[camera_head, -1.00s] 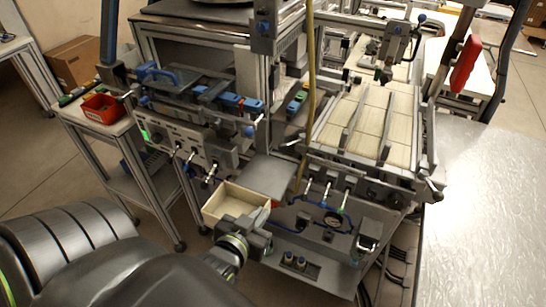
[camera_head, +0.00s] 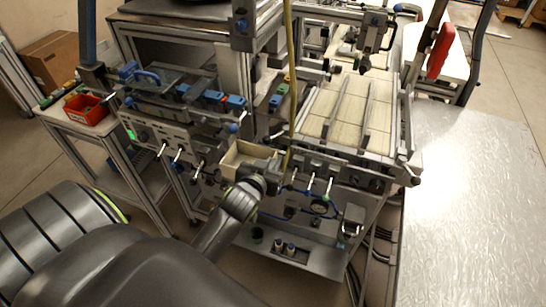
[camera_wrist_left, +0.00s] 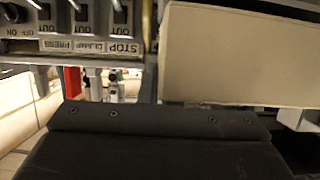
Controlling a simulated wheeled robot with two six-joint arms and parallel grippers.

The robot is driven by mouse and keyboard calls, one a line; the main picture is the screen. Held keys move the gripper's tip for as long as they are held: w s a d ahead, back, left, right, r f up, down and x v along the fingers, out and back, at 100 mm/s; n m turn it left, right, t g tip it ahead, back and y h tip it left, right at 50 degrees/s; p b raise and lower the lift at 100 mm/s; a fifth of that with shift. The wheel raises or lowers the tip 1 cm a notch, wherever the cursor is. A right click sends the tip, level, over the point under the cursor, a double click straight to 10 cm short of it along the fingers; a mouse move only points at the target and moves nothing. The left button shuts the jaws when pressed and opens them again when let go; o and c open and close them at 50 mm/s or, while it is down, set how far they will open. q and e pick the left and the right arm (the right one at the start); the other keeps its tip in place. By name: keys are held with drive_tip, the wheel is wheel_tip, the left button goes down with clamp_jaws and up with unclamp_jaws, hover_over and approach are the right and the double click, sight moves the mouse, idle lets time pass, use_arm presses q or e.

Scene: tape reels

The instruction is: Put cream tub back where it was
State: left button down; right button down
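The cream tub (camera_head: 235,157) is an open, box-shaped tub at the front of the machine, left of the yellow hose. My left arm reaches up to it, and my left gripper (camera_head: 263,172) is at its near right side, holding it. In the left wrist view the tub's cream wall (camera_wrist_left: 240,58) fills the upper right, close to the camera. The fingertips are hidden there. I cannot tell whether the tub touches the grey shelf beneath it. My right gripper is not in view.
A control panel (camera_head: 165,148) with switches is left of the tub; its labels show in the left wrist view (camera_wrist_left: 90,45). A yellow hose (camera_head: 288,90) hangs just right of the tub. A red bin (camera_head: 86,110) stands on the left side table. A bare metal table (camera_head: 475,200) is at right.

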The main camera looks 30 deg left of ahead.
sight(274, 156)
use_arm(q)
drive_tip(key=w, duration=0.3)
drive_tip(key=shift+a+r, duration=0.15)
drive_tip(key=shift+a, duration=0.2)
drive_tip(key=shift+s+f+p, duration=0.1)
drive_tip(key=shift+f+p, duration=0.25)
drive_tip(key=shift+p, duration=0.2)
drive_tip(key=shift+f, duration=0.15)
drive_tip(key=shift+s, duration=0.1)
drive_tip(key=shift+f, duration=0.15)
drive_tip(key=c, duration=1.6)
unclamp_jaws()
